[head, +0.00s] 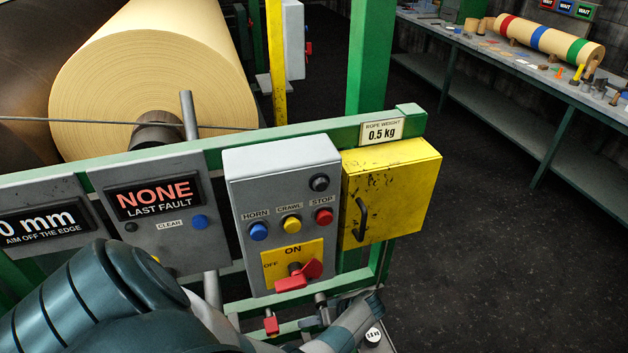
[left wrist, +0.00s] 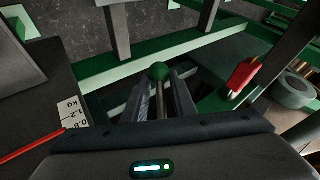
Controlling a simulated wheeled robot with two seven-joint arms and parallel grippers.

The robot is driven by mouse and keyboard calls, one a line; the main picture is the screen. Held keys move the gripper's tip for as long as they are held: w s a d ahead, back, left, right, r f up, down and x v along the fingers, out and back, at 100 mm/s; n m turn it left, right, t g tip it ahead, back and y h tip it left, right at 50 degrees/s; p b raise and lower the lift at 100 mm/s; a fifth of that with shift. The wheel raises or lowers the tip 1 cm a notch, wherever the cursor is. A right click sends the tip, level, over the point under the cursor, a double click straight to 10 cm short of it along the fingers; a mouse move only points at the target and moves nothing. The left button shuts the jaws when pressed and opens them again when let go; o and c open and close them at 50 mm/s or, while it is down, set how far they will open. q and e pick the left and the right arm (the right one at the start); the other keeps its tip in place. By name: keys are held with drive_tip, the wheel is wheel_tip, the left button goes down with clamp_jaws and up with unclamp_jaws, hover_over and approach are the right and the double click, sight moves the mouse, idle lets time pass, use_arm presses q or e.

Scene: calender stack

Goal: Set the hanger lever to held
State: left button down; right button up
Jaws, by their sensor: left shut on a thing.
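In the left wrist view, a lever with a green ball knob (left wrist: 158,72) stands between the two fingers of my left gripper (left wrist: 164,84), which is shut on its metal rod. No label naming it as the hanger lever or marking its positions can be read. In the head view my left arm comes in from the lower left, and my left gripper (head: 314,322) is low, below the grey control box. The green knob cannot be made out there. My right gripper is not in view.
A red handle (left wrist: 243,75) is close to the gripper's right in the wrist view. Above in the head view are the grey control box (head: 284,165) with a red switch (head: 298,275), a yellow box (head: 390,190) and a green rail. Floor at right is clear.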

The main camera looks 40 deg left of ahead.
use_arm(q)
drive_tip(key=shift+s+r, duration=0.1)
idle(0.4)
drive_tip(key=c, duration=1.6)
unclamp_jaws()
drive_tip(key=shift+o, duration=0.7)
drive_tip(key=shift+p+v, duration=0.5)
drive_tip(key=shift+v, duration=0.3)
drive_tip(key=p+v, duration=0.3)
drive_tip(key=v, duration=0.7)
drive_tip(key=shift+w+d+p, duration=0.15)
drive_tip(key=shift+w+p, duration=0.05)
drive_tip(key=shift+p, duration=0.1)
